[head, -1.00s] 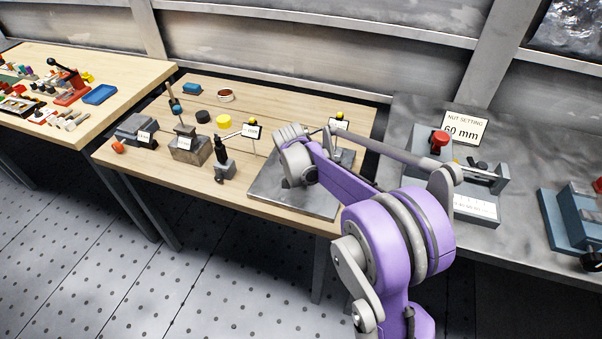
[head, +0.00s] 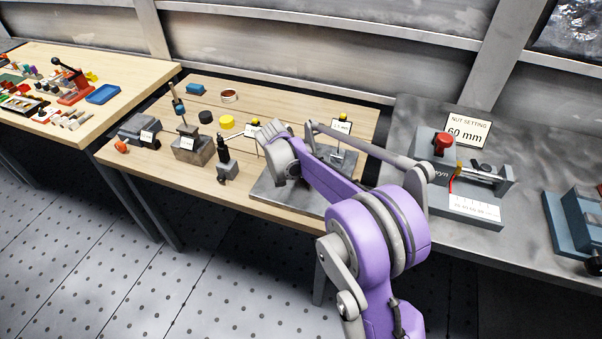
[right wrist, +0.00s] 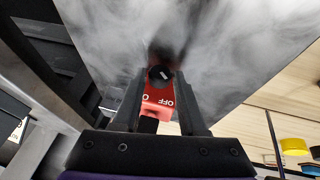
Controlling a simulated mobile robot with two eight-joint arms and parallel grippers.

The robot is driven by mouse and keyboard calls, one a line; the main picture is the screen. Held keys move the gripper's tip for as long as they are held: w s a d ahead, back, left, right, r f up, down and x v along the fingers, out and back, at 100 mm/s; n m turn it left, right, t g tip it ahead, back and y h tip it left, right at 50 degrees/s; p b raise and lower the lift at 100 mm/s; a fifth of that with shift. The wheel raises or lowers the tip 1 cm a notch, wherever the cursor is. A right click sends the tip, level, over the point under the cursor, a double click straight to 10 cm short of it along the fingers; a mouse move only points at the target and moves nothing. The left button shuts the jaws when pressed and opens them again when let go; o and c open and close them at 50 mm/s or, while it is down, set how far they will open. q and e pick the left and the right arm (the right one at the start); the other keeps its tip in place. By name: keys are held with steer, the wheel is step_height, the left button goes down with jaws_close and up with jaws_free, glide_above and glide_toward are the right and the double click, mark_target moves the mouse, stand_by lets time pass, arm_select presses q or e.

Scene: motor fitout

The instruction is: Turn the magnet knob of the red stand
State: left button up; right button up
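The red stand's base (right wrist: 157,100) shows in the right wrist view, with white "OFF" lettering on its face. Its black magnet knob (right wrist: 161,73) with a pale mark sits just above the lettering. My right gripper (right wrist: 162,78) is open, its two dark fingers on either side of the knob and red face. I cannot tell if the fingertips touch the knob. In the head view my purple arm hides the red base and my right gripper. My left gripper is not in view.
A grey metal plate (head: 268,192) lies on the wooden table. Left of my arm stand a small black stand (head: 224,165), a grey block (head: 192,150) and a yellow disc (head: 227,122). A grey bench fixture with a red knob (head: 444,143) is to the right.

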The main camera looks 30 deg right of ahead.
stand_by(0.3)
steer(key=v, duration=1)
steer(key=shift+a+r, duration=0.15)
steer(key=shift+r, duration=0.2)
steer(key=s+a+f+n+t+y+p, duration=0.1)
steer(key=s+a+n, duration=0.2)
steer(key=s, duration=0.6)
steer(key=s+a+f+n+t+y+p, duration=0.1)
steer(key=s+a+n+y, duration=0.1)
steer(key=s, duration=0.7)
steer(key=s+a+f+n+t+y+p, duration=0.1)
steer(key=s+a+n, duration=0.3)
steer(key=s, duration=0.6)
steer(key=shift+s+a+f+t+y, duration=0.1)
steer(key=shift+a+f+t+y, duration=0.15)
steer(key=shift+a, duration=0.2)
steer(key=shift+a+f+t+y, duration=0.15)
steer(key=shift+a+f+t, duration=0.1)
steer(key=shift+a, duration=0.15)
steer(key=shift+d, duration=0.1)
